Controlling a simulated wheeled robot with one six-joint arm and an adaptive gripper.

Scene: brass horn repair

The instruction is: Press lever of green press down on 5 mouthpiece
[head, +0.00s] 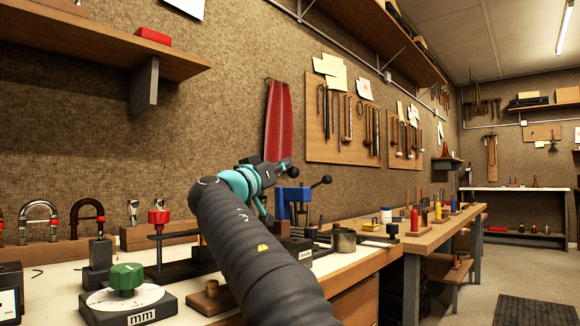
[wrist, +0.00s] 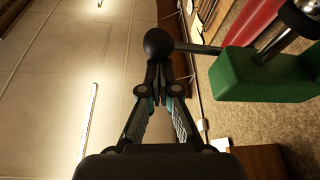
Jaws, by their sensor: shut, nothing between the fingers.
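The green press (wrist: 262,78) shows at the right of the wrist view as a green block with a shiny metal cylinder through it. Its lever is a thin dark rod ending in a black ball knob (wrist: 158,43). My gripper (wrist: 158,72) is shut and empty, with its fingertips right at the knob in that view; I cannot tell whether they touch. In the head view a black knob (head: 292,173) shows beside the teal end of my arm, and my arm hides the green press body. I cannot make out the mouthpiece marked 5.
A blue press (head: 294,196) with its own black-knobbed lever (head: 325,180) stands close by on the right. A metal cup (head: 344,241) is on the bench in front. A green-knobbed dial (head: 126,282) marked mm sits at the left front. The floor at the right is open.

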